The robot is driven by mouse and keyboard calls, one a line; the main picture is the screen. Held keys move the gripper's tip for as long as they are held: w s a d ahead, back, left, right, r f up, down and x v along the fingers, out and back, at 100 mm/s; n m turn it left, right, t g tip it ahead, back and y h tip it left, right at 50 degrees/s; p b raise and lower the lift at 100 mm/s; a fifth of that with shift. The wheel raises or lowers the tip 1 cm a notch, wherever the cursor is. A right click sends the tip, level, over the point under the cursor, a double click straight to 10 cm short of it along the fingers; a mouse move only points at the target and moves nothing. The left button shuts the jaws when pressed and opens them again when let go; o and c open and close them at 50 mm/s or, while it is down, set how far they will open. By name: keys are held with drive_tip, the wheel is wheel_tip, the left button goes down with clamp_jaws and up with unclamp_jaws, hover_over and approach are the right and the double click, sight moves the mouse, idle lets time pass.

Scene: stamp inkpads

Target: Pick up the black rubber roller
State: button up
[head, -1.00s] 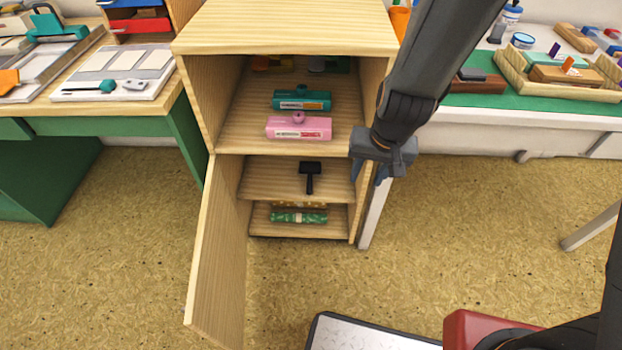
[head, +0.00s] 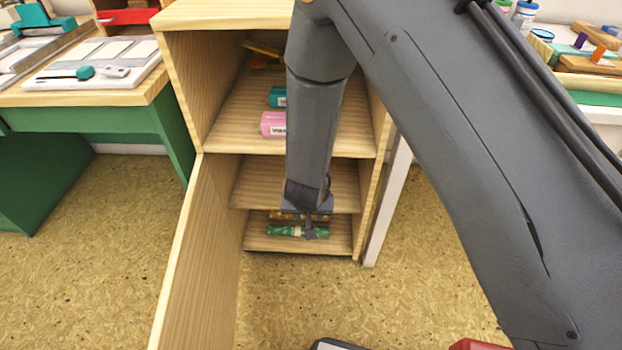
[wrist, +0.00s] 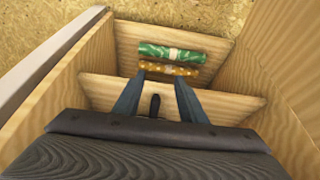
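The black rubber roller shows in the wrist view only as its dark handle (wrist: 154,105), on the middle shelf (wrist: 215,106) between my gripper's two fingers. Its head is hidden behind my gripper's body. My gripper (wrist: 159,80) is open, with blue-grey fingers on either side of the handle and a gap visible on each side. In the head view my gripper (head: 308,228) is in front of the cabinet's middle shelf, pointing down, and my arm covers the roller there.
The wooden cabinet (head: 225,14) has its door (head: 200,250) open at left. The lower shelf holds a green roll (wrist: 172,52) and a yellow patterned roll (wrist: 168,68). A pink block (head: 272,124) and a teal block (head: 277,97) lie on the shelf above. A green desk (head: 120,120) stands left.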

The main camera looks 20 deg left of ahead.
drive_tip(key=w, duration=0.2)
drive_tip(key=w+a, duration=0.1)
drive_tip(key=w, duration=0.3)
drive_tip(key=shift+w+a+f, duration=0.2)
drive_tip(key=shift+a+f, duration=0.1)
drive_tip(key=shift+f, duration=0.3)
drive_tip(key=shift+c, duration=0.3)
clamp_jaws()
